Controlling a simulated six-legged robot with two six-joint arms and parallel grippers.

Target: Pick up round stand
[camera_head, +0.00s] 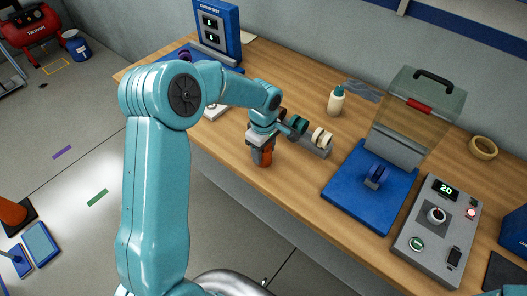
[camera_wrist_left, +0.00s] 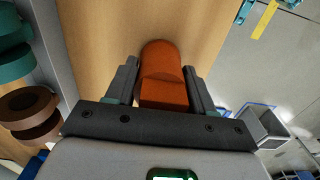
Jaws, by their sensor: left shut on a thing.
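My left gripper (camera_head: 261,147) points down over the near side of the wooden table, left of the rolls on a grey holder. It is shut on an orange piece with a rounded end (camera_head: 264,158), which I take to be the round stand. The left wrist view shows this orange piece (camera_wrist_left: 161,78) between the two dark fingers (camera_wrist_left: 159,68). The fingers hide part of its sides. I cannot tell whether its lower end touches the table. My right gripper is not in view.
A grey holder with teal and tan rolls (camera_head: 322,137) stands close to the right of my left gripper. Beyond are a white bottle (camera_head: 336,101), a blue base (camera_head: 345,205) with a clear raised cover, and a grey control box (camera_head: 415,245). The table's front edge runs close by.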

